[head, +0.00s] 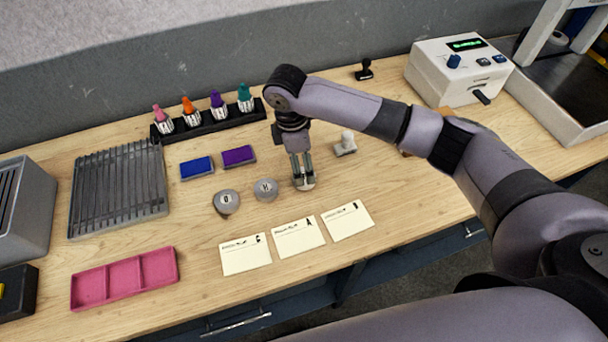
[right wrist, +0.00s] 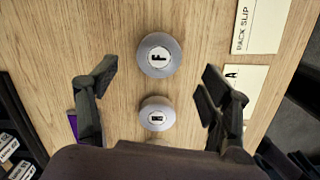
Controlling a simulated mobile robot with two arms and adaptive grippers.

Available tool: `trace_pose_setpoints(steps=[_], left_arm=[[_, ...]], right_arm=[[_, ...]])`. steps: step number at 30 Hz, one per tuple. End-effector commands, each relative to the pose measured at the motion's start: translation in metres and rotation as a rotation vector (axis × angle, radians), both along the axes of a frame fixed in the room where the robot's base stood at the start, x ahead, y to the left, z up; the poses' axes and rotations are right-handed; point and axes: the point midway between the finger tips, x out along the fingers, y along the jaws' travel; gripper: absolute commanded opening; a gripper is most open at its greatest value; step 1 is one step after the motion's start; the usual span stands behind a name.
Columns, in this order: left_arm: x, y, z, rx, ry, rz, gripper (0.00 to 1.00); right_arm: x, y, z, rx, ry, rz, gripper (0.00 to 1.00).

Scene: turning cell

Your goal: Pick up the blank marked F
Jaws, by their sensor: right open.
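The blank marked F (right wrist: 160,55) is a round grey knob-like piece with a white label, upright on the wooden table. It appears to be the left round piece (head: 227,202) in the head view, where its letter is hard to read. A similar blank marked H (head: 266,189) stands beside it and also shows in the right wrist view (right wrist: 157,114). My right gripper (head: 303,182) is open and points down, to the right of both. A third round piece is partly hidden under it. In the wrist view both labelled blanks appear between the spread fingers, none gripped.
Three paper slips (head: 301,236) lie in front of the blanks. Blue (head: 197,168) and purple (head: 239,156) pads lie behind, before a black rack (head: 208,127) of coloured stamps. A pink tray (head: 125,279) and a slatted grey rack (head: 118,190) are at left.

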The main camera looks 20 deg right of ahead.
Motion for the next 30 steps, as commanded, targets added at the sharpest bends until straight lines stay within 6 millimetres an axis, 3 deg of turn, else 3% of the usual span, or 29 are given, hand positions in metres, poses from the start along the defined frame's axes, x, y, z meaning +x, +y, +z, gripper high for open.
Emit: trace_pose_setpoints(steps=[5, 12, 21, 30], left_arm=[[0.004, 0.000, 0.011, 0.000, -0.006, 0.000, 0.40], [0.005, 0.000, 0.022, -0.001, -0.007, 0.000, 0.40], [0.005, 0.000, 0.022, -0.001, -0.007, 0.000, 0.40], [0.004, 0.000, 0.022, 0.000, -0.006, 0.000, 0.40]], right_arm=[[-0.001, -0.001, -0.014, -0.001, 0.004, -0.001, 0.73], [0.000, -0.004, -0.048, -0.001, 0.002, -0.002, 0.73], [0.000, -0.004, -0.054, 0.000, 0.000, 0.000, 0.72], [0.000, -0.004, -0.054, 0.000, 0.000, 0.000, 0.52]])
